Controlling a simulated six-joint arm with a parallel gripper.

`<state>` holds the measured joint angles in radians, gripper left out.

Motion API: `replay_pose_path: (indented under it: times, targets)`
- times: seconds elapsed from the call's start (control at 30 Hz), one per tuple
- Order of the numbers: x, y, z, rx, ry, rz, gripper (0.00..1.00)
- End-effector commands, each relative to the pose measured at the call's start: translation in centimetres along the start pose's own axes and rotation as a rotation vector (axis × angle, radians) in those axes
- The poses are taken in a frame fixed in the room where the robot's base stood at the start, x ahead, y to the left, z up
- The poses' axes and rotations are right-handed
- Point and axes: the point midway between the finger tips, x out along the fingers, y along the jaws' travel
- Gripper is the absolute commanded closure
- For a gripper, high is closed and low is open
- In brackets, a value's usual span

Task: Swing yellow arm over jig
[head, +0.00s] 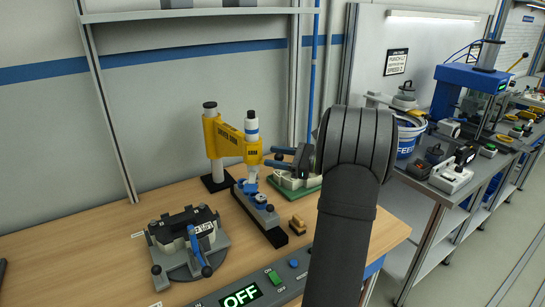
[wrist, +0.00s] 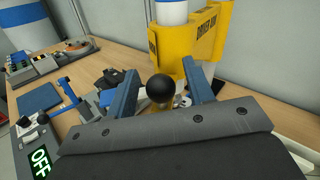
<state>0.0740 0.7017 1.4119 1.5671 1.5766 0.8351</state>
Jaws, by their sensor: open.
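In the head view the yellow arm (head: 229,137) with dark lettering reaches right from a black-capped post (head: 211,165) and carries a white-and-blue spindle. In the wrist view the yellow arm (wrist: 188,38) fills the top middle, with a black ball knob (wrist: 160,88) in front of it. My gripper (wrist: 161,90) is open; its blue fingers stand either side of the knob, and I cannot tell whether they touch it. In the head view my gripper (head: 275,158) is right of the arm's end. A grey clamp fixture (head: 182,262), possibly the jig, stands at left.
A dark rail with blue parts (head: 262,215) stands below the spindle. A green-based fixture (head: 297,187) is behind my gripper, and a small wooden piece (head: 297,225) lies nearby. A control box reading OFF (head: 270,281) is at the front. Bare bench (head: 90,250) lies left.

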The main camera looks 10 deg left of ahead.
Motion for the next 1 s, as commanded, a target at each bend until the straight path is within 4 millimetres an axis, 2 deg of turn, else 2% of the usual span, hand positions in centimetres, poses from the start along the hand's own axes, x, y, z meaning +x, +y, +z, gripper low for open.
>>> replay_pose_path:
  times: [0.17, 0.43, 0.47, 0.7, 1.0]
  targets:
    - [1.3, 0.0, 0.0, 0.0, 0.0, 0.0, 0.52]
    - [1.4, 0.0, 0.0, 0.0, 0.0, -0.001, 0.52]
    - [1.4, 0.0, 0.0, 0.0, 0.0, -0.001, 0.54]
    - [1.4, 0.0, 0.0, 0.0, 0.0, -0.001, 1.0]
    - [1.6, 0.4, 0.1, 0.002, 0.003, -0.014, 1.0]
